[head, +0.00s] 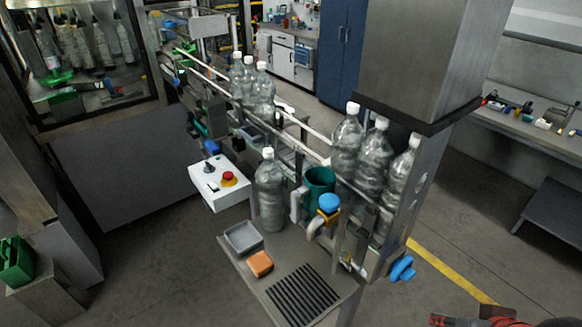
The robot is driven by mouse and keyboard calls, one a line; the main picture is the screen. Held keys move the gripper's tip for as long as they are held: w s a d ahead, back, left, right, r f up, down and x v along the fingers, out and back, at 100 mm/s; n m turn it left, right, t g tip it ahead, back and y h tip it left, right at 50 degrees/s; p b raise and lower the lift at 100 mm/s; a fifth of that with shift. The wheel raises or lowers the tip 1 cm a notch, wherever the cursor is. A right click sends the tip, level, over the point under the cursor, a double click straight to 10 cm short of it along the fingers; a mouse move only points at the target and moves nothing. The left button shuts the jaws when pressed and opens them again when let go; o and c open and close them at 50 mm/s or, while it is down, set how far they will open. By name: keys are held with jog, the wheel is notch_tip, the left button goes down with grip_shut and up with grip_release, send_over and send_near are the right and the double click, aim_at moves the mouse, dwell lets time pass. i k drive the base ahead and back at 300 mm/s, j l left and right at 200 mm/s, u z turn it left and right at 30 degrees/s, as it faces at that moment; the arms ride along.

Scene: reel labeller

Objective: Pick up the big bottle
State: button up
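A big clear bottle (270,195) with a white cap stands upright and alone on the near grey side table, in front of the conveyor. Three similar clear, white-capped bottles (345,150) stand in a row on the conveyor to its right, partly hidden by rails and machine parts. Three more bottles (262,92) stand farther back on the conveyor. My gripper's fingers do not show. A red and dark part at the bottom right edge looks like a piece of my arm, well away from the bottle.
Close right of the lone bottle are a green cylinder (319,183) and a blue-topped fitting (328,204). A white control box with a red button (229,179) is to its left. A grey tray (243,237) and orange block (260,263) lie in front. Open floor lies right.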

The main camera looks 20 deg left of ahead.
aim_at(269, 176)
jog(key=j+z, duration=0.1)
jog(key=j, duration=0.9)
jog(key=j+z, duration=0.15)
jog(key=j, duration=0.3)
jog(key=k+j+z, duration=0.1)
jog(key=j, duration=0.4)
jog(key=k+j+z, duration=0.1)
jog(key=j, duration=0.35)
jog(key=k+j, duration=0.1)
jog(key=j, duration=0.4)
jog(key=k+j+z, duration=0.15)
jog(key=j, duration=0.35)
jog(key=i, duration=0.05)
